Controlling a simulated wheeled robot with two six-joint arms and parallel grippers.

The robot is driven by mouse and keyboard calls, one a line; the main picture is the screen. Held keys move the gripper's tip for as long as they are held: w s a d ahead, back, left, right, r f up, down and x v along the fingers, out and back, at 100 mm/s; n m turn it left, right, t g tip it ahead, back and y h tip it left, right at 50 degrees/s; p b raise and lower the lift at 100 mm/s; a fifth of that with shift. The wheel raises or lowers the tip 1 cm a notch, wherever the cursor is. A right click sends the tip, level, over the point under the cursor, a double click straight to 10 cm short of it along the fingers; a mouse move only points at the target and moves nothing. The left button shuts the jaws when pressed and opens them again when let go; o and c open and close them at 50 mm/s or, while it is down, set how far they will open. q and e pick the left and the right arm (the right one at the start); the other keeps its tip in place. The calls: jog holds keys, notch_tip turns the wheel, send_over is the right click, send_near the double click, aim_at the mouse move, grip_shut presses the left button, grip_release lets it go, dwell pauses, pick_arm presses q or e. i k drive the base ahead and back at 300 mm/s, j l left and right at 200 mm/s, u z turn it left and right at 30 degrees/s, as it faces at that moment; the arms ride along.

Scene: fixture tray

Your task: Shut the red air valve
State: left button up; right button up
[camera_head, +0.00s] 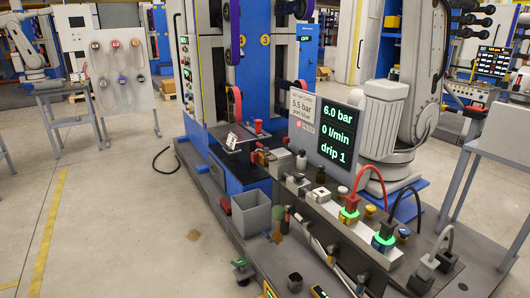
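Neither of my grippers is in view. Several red parts show, and I cannot tell for sure which is the air valve. A red plug (351,202) with a red hose sits in a green-lit ring on the grey fixture block. A small red knob or lever (258,127) stands on a dark plate further back. Another small red part (225,205) is beside the grey bin. The display (338,130) beside the fixture reads 6.0 bar, 0 l/min and drip 1. Whether any valve is open or shut is too small to tell.
A set-up card (303,106) reads 5.5 bar, port blue. A grey open bin (251,214) stands left of the fixture block (318,212). A green-lit plug (384,236) with a dark hose and a grey plug (427,266) crowd the right. Clear floor lies left.

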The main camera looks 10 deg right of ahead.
aim_at(266, 150)
jog(key=i+j+z, duration=0.1)
jog(key=i+z, duration=0.15)
jog(key=i, duration=0.2)
jog(key=i+z, duration=0.1)
jog(key=z, duration=0.9)
jog(key=i+j+z, duration=0.15)
jog(key=j+z, duration=0.3)
jog(key=j, duration=0.3)
jog(key=j+z, duration=0.45)
jog(key=j, duration=0.3)
jog(key=j+z, duration=0.45)
jog(key=j, duration=0.3)
